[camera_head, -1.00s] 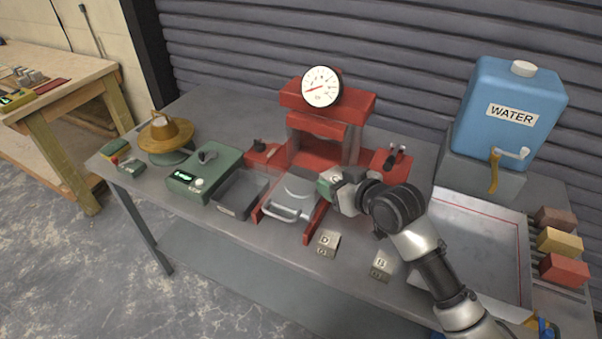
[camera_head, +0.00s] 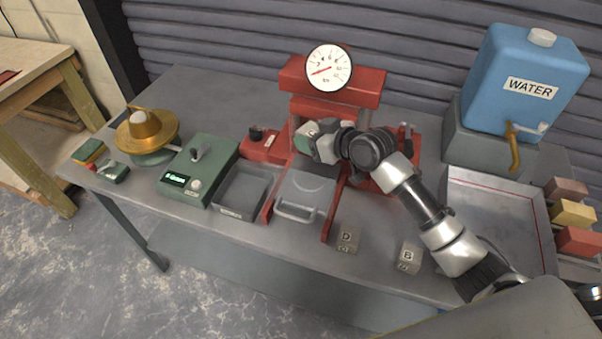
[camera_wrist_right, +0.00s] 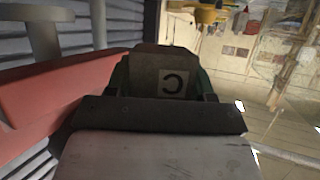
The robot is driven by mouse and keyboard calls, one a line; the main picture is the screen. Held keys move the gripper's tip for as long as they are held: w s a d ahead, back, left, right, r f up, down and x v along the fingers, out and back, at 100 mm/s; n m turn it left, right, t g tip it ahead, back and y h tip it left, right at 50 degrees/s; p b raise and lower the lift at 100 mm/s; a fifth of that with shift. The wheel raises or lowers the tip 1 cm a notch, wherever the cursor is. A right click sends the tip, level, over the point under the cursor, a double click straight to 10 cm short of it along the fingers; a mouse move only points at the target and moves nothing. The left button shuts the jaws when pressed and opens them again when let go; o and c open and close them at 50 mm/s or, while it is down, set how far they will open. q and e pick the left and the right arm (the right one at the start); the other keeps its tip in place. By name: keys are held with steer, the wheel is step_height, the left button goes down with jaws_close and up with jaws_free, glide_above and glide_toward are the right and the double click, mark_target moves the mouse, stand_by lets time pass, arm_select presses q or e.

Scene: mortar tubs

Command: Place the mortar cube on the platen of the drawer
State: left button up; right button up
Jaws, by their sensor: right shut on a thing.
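My right gripper (camera_head: 309,138) is shut on a grey mortar cube marked C (camera_head: 312,128), which shows between the fingers. In the right wrist view the cube's C face (camera_wrist_right: 173,82) sits between the green finger pads. The red press (camera_head: 332,88) has its drawer pulled out toward the front. The drawer's grey platen (camera_head: 305,187) is bare where it shows. The gripper and cube are above the drawer's rear part, in front of the press opening, and appear apart from the platen. The arm hides part of the press. My left gripper is out of view.
Cubes D (camera_head: 347,239) and B (camera_head: 409,257) stand on the table's front. A grey tray (camera_head: 243,191) and a green scale (camera_head: 199,170) lie left of the drawer. A metal pan (camera_head: 497,225) and the blue water tank (camera_head: 522,80) are at right.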

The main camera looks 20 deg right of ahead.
steer(key=shift+s+f, duration=0.1)
steer(key=shift+f, duration=0.3)
steer(key=b, duration=0.5)
glide_above(311, 168)
steer(key=s, duration=0.3)
steer(key=f, duration=0.5)
steer(key=shift+w+a, duration=0.25)
steer(key=shift+a, duration=0.15)
steer(key=shift+f+b, duration=0.75)
steer(key=shift+f, duration=0.1)
step_height(311, 168, down, 3)
steer(key=b, duration=0.2)
steer(key=shift+b, duration=0.4)
steer(key=shift+r, duration=0.1)
steer(key=o, duration=0.8)
